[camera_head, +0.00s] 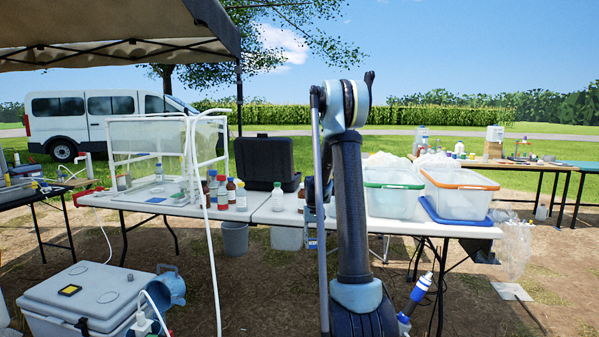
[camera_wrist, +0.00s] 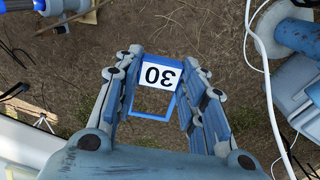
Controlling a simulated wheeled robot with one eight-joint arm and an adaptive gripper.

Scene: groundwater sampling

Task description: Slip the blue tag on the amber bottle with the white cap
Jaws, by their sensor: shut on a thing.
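My gripper (camera_wrist: 161,68) is shut on the blue tag (camera_wrist: 152,118), a blue frame with a white label reading 30, upside down in the wrist view. Only ground shows through the tag's opening. In the head view the tag (camera_head: 312,243) hangs below the tabletop line, left of my arm, and my gripper is mostly hidden. Amber bottles stand in a cluster on the white table (camera_head: 180,207). The tag is apart from the bottles.
A clear-walled enclosure (camera_head: 150,140) is on the left, a black case (camera_head: 262,160) behind. Bins with green (camera_head: 393,185) and orange (camera_head: 462,182) rims sit right. A cooler (camera_head: 85,290) stands at front left.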

